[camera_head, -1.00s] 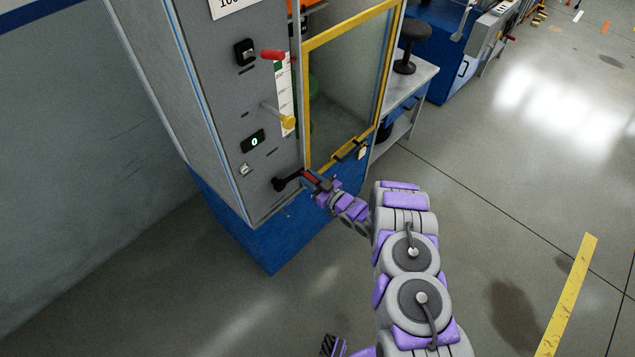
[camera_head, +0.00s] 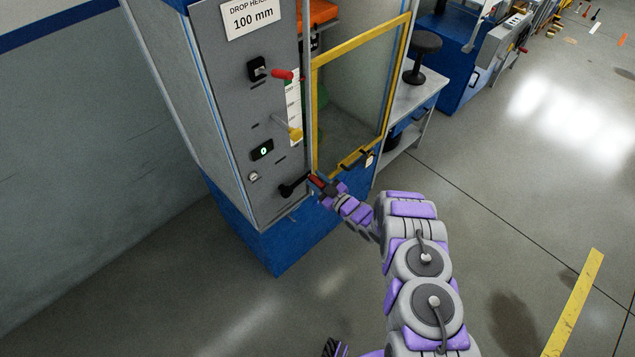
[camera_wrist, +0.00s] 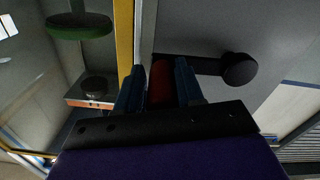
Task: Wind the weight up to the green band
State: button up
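The grey machine panel (camera_head: 235,110) carries a black crank (camera_head: 292,188) low on its front; the crank's hub also shows in the wrist view (camera_wrist: 240,70). My gripper (camera_head: 317,181) is at the crank's outer end. In the wrist view its two blue fingers (camera_wrist: 160,88) are closed around the red crank handle (camera_wrist: 160,75). A white scale strip (camera_head: 294,105) runs up the panel's edge, with a yellow pointer (camera_head: 295,134) beside it. The green band is hard to make out now. An orange block (camera_head: 318,12), possibly the weight, is partly cut off at the top.
A yellow-framed clear door (camera_head: 362,40) stands beside my gripper. A bench (camera_head: 412,92) with a black stool is behind. Open floor (camera_head: 500,190) lies to the right.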

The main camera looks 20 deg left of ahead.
jog(key=shift+o, duration=1.4)
jog(key=shift+a+f, duration=0.15)
jog(key=shift+d, duration=0.2)
jog(key=shift+s+d, duration=0.1)
jog(key=shift+d, duration=0.2)
jog(key=p+v, duration=0.3)
jog(key=v, duration=1.3)
jog(key=shift+d, duration=0.2)
jog(key=shift+s, duration=0.1)
